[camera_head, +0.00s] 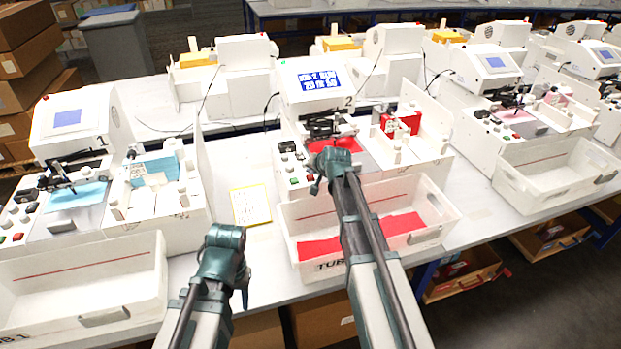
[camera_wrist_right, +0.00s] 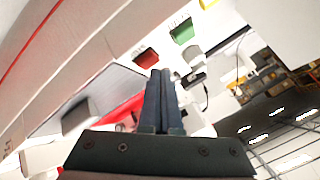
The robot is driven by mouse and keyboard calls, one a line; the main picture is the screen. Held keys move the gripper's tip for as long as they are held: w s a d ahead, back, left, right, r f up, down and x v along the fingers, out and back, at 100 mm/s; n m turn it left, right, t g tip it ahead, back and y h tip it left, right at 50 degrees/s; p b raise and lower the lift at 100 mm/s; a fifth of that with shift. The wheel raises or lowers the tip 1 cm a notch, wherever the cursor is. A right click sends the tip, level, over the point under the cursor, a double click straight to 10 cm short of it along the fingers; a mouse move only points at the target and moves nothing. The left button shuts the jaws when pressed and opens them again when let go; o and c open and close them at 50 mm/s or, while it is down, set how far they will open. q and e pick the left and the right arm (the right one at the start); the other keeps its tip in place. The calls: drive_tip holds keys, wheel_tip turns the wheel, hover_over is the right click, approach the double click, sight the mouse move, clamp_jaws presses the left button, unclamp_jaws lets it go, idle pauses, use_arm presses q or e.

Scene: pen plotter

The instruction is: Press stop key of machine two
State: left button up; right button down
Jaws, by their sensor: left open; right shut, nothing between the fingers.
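Machine two (camera_head: 318,97) stands at the centre, marked 2, with a blue screen. Its control panel at the front left has a green key (camera_head: 293,181); my right gripper partly covers the panel beside it. In the right wrist view a red key (camera_wrist_right: 146,57) and a green key (camera_wrist_right: 182,32) sit on the white panel. My right gripper (camera_wrist_right: 166,75) is shut and empty, its fingertips just below the red key in the picture; contact cannot be told. In the head view the right gripper (camera_head: 317,187) is over the panel's front edge. My left gripper (camera_head: 243,292) is low, away from machine two; its fingers hardly show.
A white tub (camera_head: 440,212) with red sheets stands in front of machine two. Machine one (camera_head: 75,122) and its tub (camera_head: 150,262) are at the left. A yellow-edged sheet (camera_head: 251,205) lies on the table between them. Another machine stands at the right.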

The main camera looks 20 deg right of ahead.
sight(311, 179)
drive_tip(key=shift+f+b, duration=0.4)
drive_tip(key=shift+f, duration=0.15)
idle(0.6)
drive_tip(key=shift+r, duration=0.2)
drive_tip(key=shift+r+p, duration=0.7)
drive_tip(key=shift+p, duration=0.15)
wheel_tip(311, 179, up, 5)
drive_tip(key=p, duration=0.5)
idle(0.7)
